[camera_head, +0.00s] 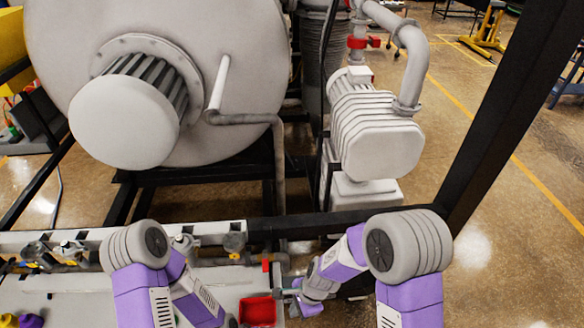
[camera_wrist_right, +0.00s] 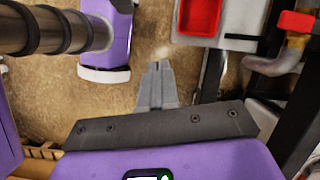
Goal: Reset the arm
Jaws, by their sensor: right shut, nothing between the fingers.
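My right arm (camera_head: 405,260) comes in from the lower right in the head view and bends left, with its hand low near the panel's right end. My right gripper (camera_wrist_right: 157,68) shows in the right wrist view. Its two grey fingers are together with nothing between them, over brown floor and apart from the things around. My left arm (camera_head: 145,270) folds down at the lower left; its gripper does not show.
A red tray (camera_head: 258,312) lies on the grey surface, near the right hand; it also shows in the wrist view (camera_wrist_right: 200,17). A red-handled valve (camera_wrist_right: 297,22) is to the right. The furnace (camera_head: 240,70), pump (camera_head: 375,130) and black frame post (camera_head: 515,90) stand beyond.

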